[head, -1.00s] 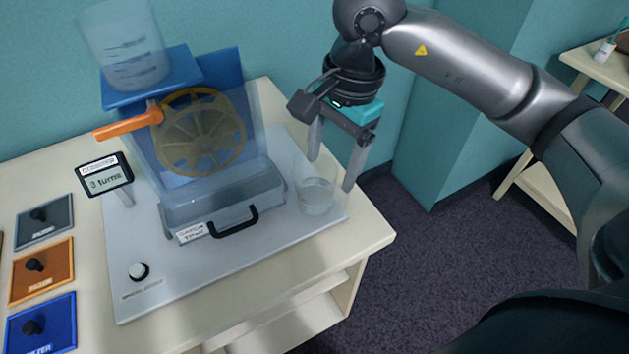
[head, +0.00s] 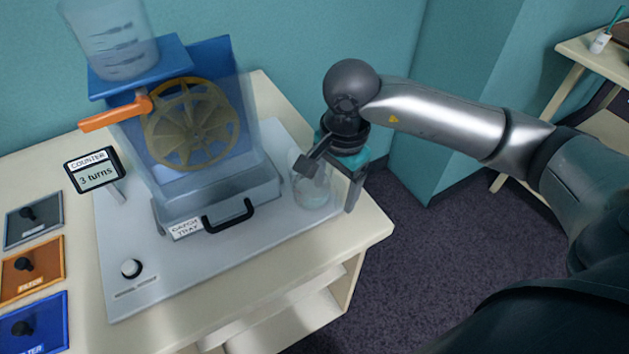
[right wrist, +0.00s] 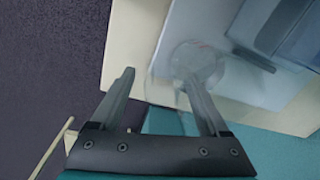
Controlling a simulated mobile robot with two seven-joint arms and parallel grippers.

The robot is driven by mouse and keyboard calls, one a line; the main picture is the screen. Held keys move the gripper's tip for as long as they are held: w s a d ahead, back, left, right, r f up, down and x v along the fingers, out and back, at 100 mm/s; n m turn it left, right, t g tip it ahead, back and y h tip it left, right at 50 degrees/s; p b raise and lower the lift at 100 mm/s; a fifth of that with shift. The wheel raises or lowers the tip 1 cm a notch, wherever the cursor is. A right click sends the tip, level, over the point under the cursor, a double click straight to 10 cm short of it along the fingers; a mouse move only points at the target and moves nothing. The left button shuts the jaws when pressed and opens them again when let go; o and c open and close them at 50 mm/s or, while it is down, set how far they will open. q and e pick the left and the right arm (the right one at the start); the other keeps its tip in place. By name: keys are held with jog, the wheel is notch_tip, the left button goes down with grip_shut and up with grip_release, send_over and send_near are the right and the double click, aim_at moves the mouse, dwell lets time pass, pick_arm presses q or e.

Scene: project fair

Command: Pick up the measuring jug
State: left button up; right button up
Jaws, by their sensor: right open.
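The clear measuring jug (head: 312,188) stands upright on the right end of the grey board, with a little pale liquid low inside. My right gripper (head: 332,190) is open and lowered at the jug's right side, its fingers pointing down. One finger overlaps the jug's upper part in the head view; the other is to its right. In the right wrist view the jug (right wrist: 196,62) shows beyond the open fingertips (right wrist: 161,78), nearer the right finger. I cannot tell whether a finger touches it. My left gripper is out of view.
Left of the jug is a catch tray (head: 225,198) with a black handle, below a yellow wheel (head: 190,125) in a clear blue housing. A marked clear container (head: 112,40) stands on the blue shelf above. The table edge and open floor (head: 420,270) are to the right.

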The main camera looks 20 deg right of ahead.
aim_at(332, 208)
notch_tip(332, 208, down, 3)
jog(key=shift+w+f, duration=0.1)
jog(key=shift+f, duration=0.05)
grip_shut()
dwell(0.6)
dwell(0.3)
